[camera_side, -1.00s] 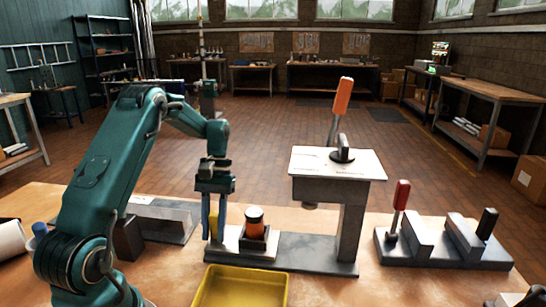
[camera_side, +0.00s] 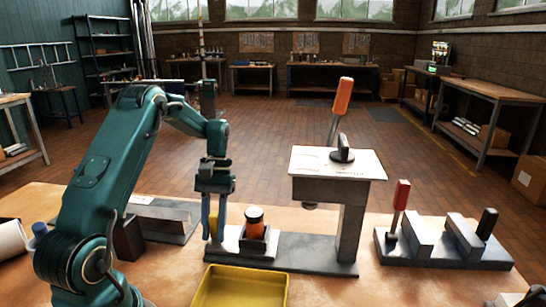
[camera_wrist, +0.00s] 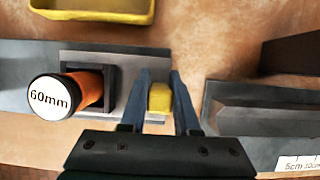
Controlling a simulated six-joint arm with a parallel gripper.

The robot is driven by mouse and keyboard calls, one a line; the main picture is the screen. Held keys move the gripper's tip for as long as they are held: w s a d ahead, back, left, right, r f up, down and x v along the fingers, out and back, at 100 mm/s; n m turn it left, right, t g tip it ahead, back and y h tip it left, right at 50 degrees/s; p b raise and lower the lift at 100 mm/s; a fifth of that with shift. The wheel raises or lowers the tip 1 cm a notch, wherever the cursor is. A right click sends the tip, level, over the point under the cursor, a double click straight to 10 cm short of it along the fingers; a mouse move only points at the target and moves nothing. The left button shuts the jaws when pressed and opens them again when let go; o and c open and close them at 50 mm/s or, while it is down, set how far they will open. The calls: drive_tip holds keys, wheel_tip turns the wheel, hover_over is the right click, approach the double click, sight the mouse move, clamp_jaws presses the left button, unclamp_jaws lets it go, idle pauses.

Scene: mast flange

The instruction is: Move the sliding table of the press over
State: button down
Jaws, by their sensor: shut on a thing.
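The press has a grey base, a column and a white-topped head (camera_side: 337,163) with an orange-handled lever (camera_side: 338,103). Its sliding table (camera_side: 229,241) is a light grey plate on the left part of the base, left of the press head. A dark nest on the table holds an orange cylinder (camera_side: 254,222), whose white top reads "60mm" in the wrist view (camera_wrist: 49,97). The table's yellow grip (camera_wrist: 159,99) stands at its left side. My gripper (camera_wrist: 157,105) is shut on this grip, one finger on either side. The fingers partly hide the grip in the side view.
A yellow tray (camera_side: 240,288) lies in front of the press. A grey fixture with a red-handled lever (camera_side: 400,195) stands to the right. A grey block (camera_side: 170,222) lies behind my gripper on the left. Space under the press head is open.

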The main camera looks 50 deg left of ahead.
sight(267, 238)
drive_tip(key=w+d, duration=0.8)
drive_tip(key=shift+w+d, duration=0.2)
drive_tip(key=shift+w, duration=0.2)
drive_tip(key=c, duration=0.6)
unclamp_jaws()
drive_tip(key=shift+c, duration=0.2)
drive_tip(key=shift+s, duration=0.1)
drive_tip(key=shift+r, duration=0.1)
drive_tip(key=shift+v, duration=2.5)
